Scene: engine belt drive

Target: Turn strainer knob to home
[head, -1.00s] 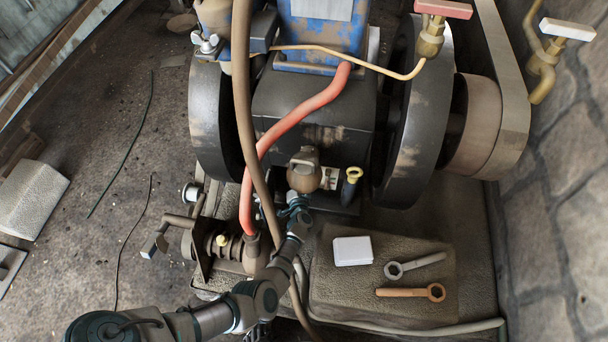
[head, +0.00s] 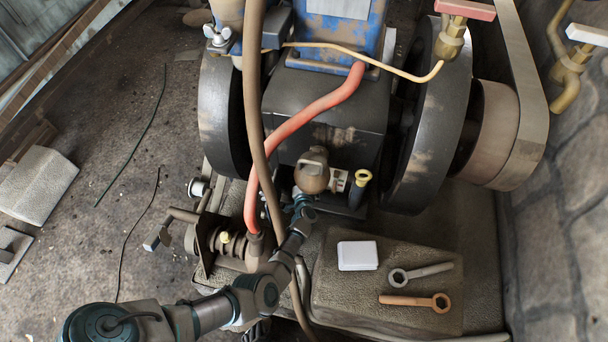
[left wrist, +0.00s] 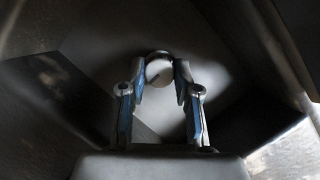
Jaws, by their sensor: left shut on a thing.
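My left gripper (head: 303,203) is at the lower end of a brown rounded fitting (head: 312,174) on the front of the engine, in the head view. In the left wrist view, my left gripper's two blue-edged fingers (left wrist: 160,80) stand on either side of a small round pale knob (left wrist: 158,70) and are shut on it. A short dark mark shows on the knob's face. I take this to be the strainer knob. In the head view the knob is hidden by the gripper and the fitting. My right gripper is not identifiable in either view.
A red hose (head: 310,122) and a brown hose (head: 252,100) run close left of the gripper. A yellow-topped part (head: 362,178) stands to its right. A stone slab (head: 335,292) carries a white block (head: 357,255) and two wrenches (head: 420,271). Large flywheels (head: 430,130) flank the engine.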

